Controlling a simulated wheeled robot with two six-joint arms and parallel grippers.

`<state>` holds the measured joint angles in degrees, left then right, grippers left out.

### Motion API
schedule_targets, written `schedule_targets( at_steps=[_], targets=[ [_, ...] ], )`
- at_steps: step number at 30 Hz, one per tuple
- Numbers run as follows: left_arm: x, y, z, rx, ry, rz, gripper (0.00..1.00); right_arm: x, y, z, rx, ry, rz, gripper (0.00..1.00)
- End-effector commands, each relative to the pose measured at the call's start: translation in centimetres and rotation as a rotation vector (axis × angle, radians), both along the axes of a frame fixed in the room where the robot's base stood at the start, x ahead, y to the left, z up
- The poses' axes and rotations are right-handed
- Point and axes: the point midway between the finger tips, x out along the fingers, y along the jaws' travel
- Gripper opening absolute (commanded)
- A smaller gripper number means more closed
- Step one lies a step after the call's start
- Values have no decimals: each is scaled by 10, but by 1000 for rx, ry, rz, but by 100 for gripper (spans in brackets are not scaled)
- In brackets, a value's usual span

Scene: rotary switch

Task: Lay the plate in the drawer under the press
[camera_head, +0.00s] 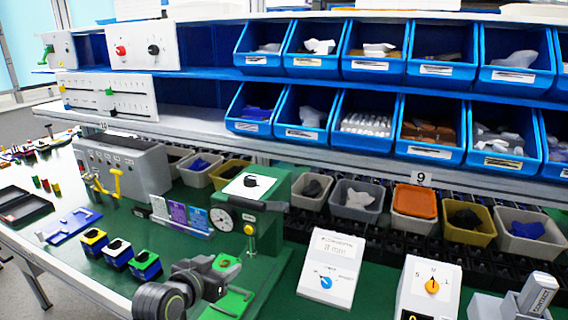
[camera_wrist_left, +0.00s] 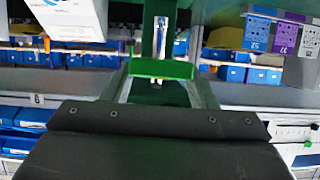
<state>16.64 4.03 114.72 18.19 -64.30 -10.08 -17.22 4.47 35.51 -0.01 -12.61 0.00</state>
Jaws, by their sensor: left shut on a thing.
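The press (camera_head: 238,222) is a green stand with a round gauge on its front, a white top and a black knob. My left gripper (camera_head: 226,264) is in front of it, low down, with its fingers closed on a bright green piece. In the left wrist view this green piece (camera_wrist_left: 162,69) spans the gap between the fingers, below a shiny plunger (camera_wrist_left: 180,46). I cannot tell whether it is the plate or part of the drawer. A bright green edge (camera_head: 240,294) shows beside the gripper; my arm hides much of this area. My right gripper is not in view.
A white box with a blue dial (camera_head: 329,268) and one with an orange dial (camera_head: 428,290) stand to the right. Small coloured blocks (camera_head: 117,254) and a blue bracket (camera_head: 70,226) lie to the left. Bins (camera_head: 357,199) line the back. Some green mat is clear between the press and the dial box.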

Motion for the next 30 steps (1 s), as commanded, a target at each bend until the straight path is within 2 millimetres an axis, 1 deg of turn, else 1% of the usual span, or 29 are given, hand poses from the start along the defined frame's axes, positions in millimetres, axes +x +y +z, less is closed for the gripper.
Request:
schedule_targets(
  at_steps=[1,6,9,12,15,19,30],
  targets=[
    [-3,-1,17,-1,-12,12,29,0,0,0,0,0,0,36],
    [-26,4,70,-4,-13,108,29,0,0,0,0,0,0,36],
    [-42,10,93,-6,-13,176,29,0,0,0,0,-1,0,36],
    [-57,17,110,-6,-11,239,29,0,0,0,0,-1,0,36],
    [-69,22,121,-5,-8,287,29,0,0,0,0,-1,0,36],
    [-79,26,127,-4,-4,322,29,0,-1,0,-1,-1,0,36],
    [-80,27,128,-1,-2,329,29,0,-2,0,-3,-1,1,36]
  ],
)
